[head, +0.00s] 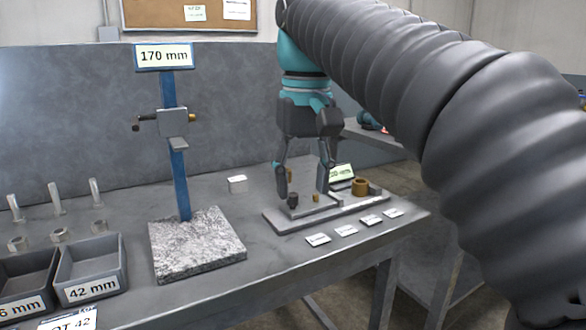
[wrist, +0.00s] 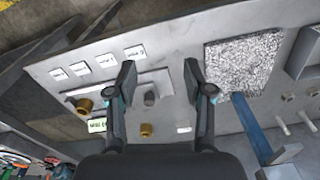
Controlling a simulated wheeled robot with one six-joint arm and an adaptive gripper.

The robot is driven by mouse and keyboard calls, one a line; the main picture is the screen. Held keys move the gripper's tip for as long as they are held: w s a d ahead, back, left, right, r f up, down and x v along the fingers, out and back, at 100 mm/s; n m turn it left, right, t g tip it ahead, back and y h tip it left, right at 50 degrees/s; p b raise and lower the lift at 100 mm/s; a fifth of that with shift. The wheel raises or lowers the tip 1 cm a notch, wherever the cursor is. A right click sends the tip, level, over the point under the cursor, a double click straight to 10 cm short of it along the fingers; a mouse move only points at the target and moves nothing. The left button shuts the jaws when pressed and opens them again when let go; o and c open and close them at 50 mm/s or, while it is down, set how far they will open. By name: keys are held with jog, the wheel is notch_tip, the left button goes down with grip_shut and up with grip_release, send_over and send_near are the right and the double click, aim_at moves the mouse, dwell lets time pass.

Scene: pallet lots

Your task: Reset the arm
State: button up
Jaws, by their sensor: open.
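My gripper (head: 306,190) is open, pointing down over the grey fixture plate (head: 275,222) on the workbench. In the wrist view its two fingers (wrist: 160,80) are spread apart, with a dark cylindrical post (wrist: 150,98) showing between them. Nothing is held between the fingers. Whether a fingertip touches the fixture cannot be told. My arm comes in from the upper right.
A height stand with a blue column (head: 169,90) and a granite base (head: 197,250) stands left of the gripper. Grey bins (head: 92,280), bolts and nuts are at the far left. A white block (head: 237,184) and several labels (head: 345,231) lie around the plate.

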jog(key=s+d+f+m+t, duration=0.1)
jog(key=s+d+f, duration=0.3)
jog(key=f, duration=0.4)
jog(key=s+d+f+m+t, duration=0.1)
jog(key=s+d+f, duration=0.3)
jog(key=f, duration=0.5)
jog(key=s+d+f+m+t, duration=0.1)
jog(key=s+d+f+t, duration=0.2)
jog(key=s+d+f, duration=0.2)
notch_tip(320, 180, down, 4)
jog(key=shift+d+r, duration=0.2)
jog(key=shift+d, duration=0.45)
